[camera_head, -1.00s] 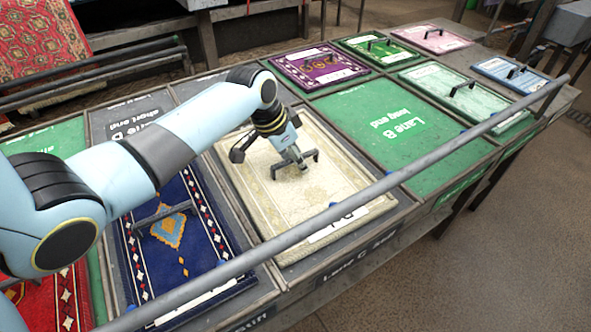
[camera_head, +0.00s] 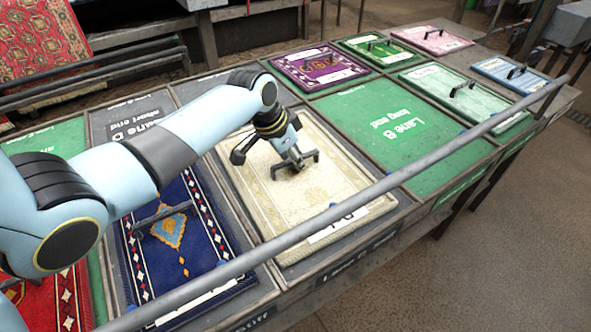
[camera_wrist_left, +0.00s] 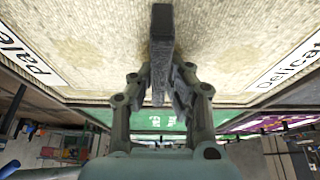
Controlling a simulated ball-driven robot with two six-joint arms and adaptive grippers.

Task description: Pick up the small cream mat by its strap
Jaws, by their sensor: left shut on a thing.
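The cream mat (camera_head: 336,190) with a faint pale pattern lies in a grey bay of the table, with a white label along its near edge. Its dark grey strap (camera_head: 281,173) stands up from the middle like a bar handle. My left gripper (camera_head: 297,162) comes down over the mat and is shut on the strap. In the left wrist view, the strap (camera_wrist_left: 161,40) runs between the fingers (camera_wrist_left: 160,92), with the cream mat (camera_wrist_left: 230,45) behind it. I cannot tell whether the mat is clear of the table. My right gripper is not in view.
A blue patterned mat (camera_head: 205,262) lies to the left and a red one (camera_head: 58,300) beyond it. An empty green bay (camera_head: 385,150) lies to the right. Purple (camera_head: 318,66), green and pink mats lie further back. A grey rail (camera_head: 420,160) crosses the front.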

